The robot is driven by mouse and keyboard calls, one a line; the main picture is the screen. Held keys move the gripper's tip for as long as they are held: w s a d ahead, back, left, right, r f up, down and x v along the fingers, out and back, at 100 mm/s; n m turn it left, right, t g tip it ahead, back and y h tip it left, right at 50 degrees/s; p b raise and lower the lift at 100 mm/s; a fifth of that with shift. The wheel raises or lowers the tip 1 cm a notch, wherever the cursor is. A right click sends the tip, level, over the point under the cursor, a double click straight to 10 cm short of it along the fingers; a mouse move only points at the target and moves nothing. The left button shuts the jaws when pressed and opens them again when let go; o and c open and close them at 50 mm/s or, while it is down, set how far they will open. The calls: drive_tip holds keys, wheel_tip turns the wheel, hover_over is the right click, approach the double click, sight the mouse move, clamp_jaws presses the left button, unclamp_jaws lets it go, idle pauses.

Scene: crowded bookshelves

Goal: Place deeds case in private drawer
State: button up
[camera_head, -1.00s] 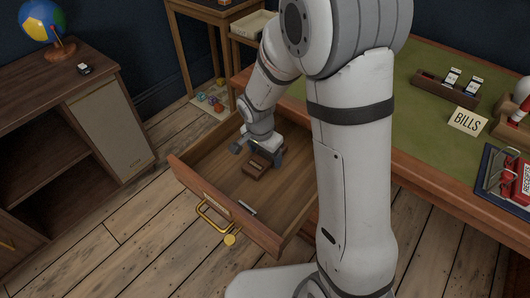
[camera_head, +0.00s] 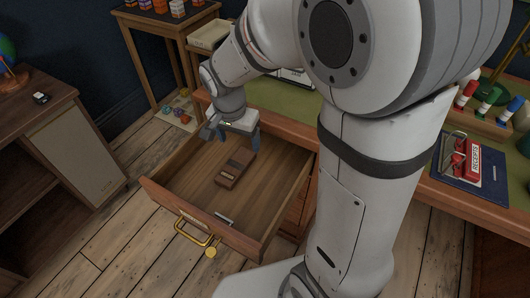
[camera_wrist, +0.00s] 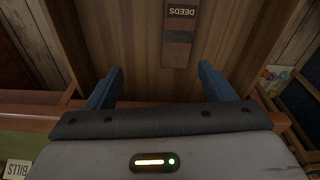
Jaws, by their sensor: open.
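The deeds case (camera_head: 235,167) is a small brown case lying in the open drawer (camera_head: 270,213), toward its back. In the wrist view the case (camera_wrist: 179,35) shows a label reading "DEEDS", upside down. My gripper (camera_head: 228,138) is open and empty, raised above the drawer's back end. In the wrist view its two blue fingers (camera_wrist: 160,82) are spread apart, and the case lies beyond them, not between them. The drawer has a brass handle and a tag at its front.
The green-topped desk (camera_head: 285,98) is above the drawer. A wooden cabinet (camera_head: 70,120) stands at the left, and a small side table (camera_head: 165,22) at the back. On the desk's right are a blue clipboard (camera_head: 462,190) and several markers. Plank floor is free before the drawer.

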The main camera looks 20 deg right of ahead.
drive_tip(key=s+d+r+n, duration=0.2)
drive_tip(key=s+d+n, duration=0.1)
drive_tip(key=s, duration=0.4)
drive_tip(key=s+d+r+n+y, duration=0.1)
drive_tip(key=s+d+r+n, duration=0.1)
drive_tip(key=s+d+n, duration=0.2)
drive_tip(key=s+d, duration=0.1)
drive_tip(key=s, duration=0.1)
drive_tip(key=shift+s+r, duration=0.25)
drive_tip(key=shift+s, duration=0.15)
